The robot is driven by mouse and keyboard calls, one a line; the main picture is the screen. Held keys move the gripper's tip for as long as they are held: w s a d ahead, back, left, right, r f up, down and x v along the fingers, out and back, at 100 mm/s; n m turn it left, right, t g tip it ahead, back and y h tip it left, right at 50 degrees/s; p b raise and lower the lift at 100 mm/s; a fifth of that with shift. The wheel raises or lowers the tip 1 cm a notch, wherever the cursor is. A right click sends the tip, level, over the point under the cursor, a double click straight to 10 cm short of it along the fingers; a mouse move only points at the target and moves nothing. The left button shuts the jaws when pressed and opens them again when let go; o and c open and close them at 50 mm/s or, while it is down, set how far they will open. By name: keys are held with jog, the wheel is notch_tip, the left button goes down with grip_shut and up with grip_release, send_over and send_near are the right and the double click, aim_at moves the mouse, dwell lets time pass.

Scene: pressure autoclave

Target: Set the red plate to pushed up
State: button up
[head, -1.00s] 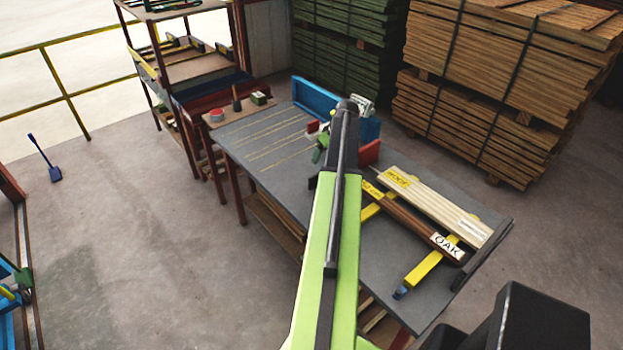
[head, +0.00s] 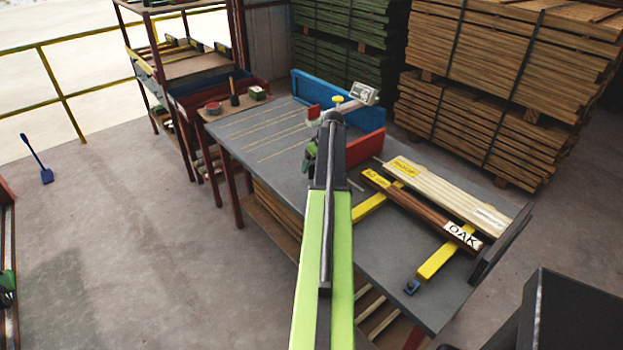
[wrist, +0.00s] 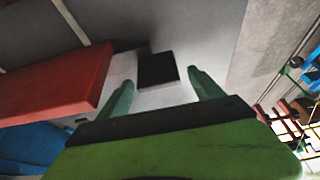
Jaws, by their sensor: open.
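In the head view a red plate (head: 366,147) stands upright at the near end of a blue trough (head: 340,105) on the grey workbench (head: 385,255). A smaller red piece (head: 313,112) shows just left of my arm; I cannot tell which red part is meant. In the wrist view a large red part (wrist: 55,85) lies left of my fingers, with blue (wrist: 30,143) below it. My gripper (wrist: 160,78) is open, with a black rectangle on a white surface (wrist: 158,70) seen between its fingers. In the head view my arm hides much of the gripper area.
A white readout device (head: 363,93) and a yellow knob (head: 338,99) sit by the trough. Pale boards (head: 445,190) and a dark OAK board (head: 425,213) lie on yellow rails at the right. Shelves (head: 190,60) stand behind left. The floor at left is mostly open.

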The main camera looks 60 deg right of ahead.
jog(key=shift+w+f, duration=0.1)
jog(key=shift+f, duration=0.35)
jog(key=shift+r, duration=0.15)
jog(key=shift+c, duration=0.3)
grip_shut()
